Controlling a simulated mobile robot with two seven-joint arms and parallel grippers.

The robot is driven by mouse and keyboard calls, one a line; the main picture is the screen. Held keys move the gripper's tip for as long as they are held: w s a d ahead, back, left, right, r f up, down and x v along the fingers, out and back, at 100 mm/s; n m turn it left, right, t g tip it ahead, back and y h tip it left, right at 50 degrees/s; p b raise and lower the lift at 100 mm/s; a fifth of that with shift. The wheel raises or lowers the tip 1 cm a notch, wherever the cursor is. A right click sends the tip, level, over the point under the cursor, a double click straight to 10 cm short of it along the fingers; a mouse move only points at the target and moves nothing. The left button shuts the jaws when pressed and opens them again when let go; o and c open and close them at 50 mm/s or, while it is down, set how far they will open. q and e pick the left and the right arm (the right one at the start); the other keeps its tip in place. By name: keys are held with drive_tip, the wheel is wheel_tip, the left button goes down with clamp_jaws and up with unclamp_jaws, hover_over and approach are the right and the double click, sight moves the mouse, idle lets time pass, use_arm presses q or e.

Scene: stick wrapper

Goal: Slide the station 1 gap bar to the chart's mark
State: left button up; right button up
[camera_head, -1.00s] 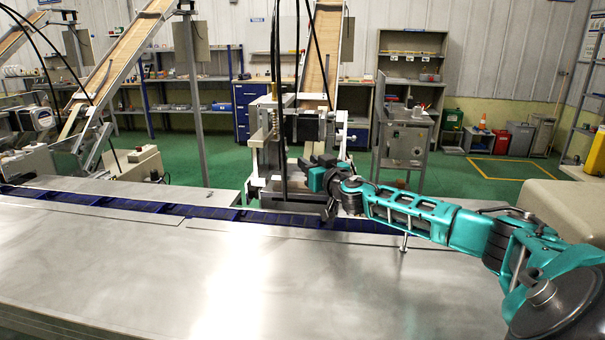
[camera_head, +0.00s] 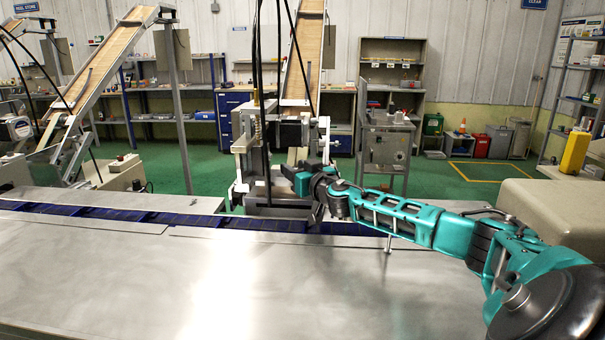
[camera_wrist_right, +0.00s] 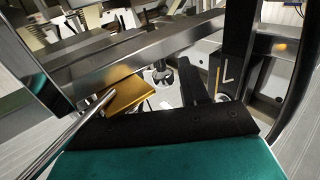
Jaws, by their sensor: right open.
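My right gripper (camera_head: 298,178) is at the near side of the station machine (camera_head: 248,185), beyond the blue conveyor strip (camera_head: 150,215). It is open; its fingertips are hard to make out in the head view. In the right wrist view, a broad steel bar (camera_wrist_right: 150,52) crosses in front of the gripper's dark mount. A brass-coloured plate (camera_wrist_right: 128,92) and a thin round rod (camera_wrist_right: 72,132) lie just below it. I cannot tell which part is the gap bar, and no contact is clear. No chart or mark is readable. My left gripper is not in view.
The steel tabletop (camera_head: 120,270) is bare in front of the conveyor strip. Black cables (camera_head: 262,100) hang in front of the machine. An inclined chute (camera_head: 303,50) rises behind it. A beige housing (camera_head: 550,215) stands near my right arm.

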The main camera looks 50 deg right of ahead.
drive_tip(key=shift+s+f, duration=0.15)
drive_tip(key=shift+s, duration=0.4)
drive_tip(key=shift+b+v, duration=0.8)
drive_tip(key=shift+v, duration=1.2)
drive_tip(key=p+v, duration=0.3)
drive_tip(key=v, duration=0.5)
drive_tip(key=shift+p, duration=0.3)
drive_tip(key=shift+a, duration=0.15)
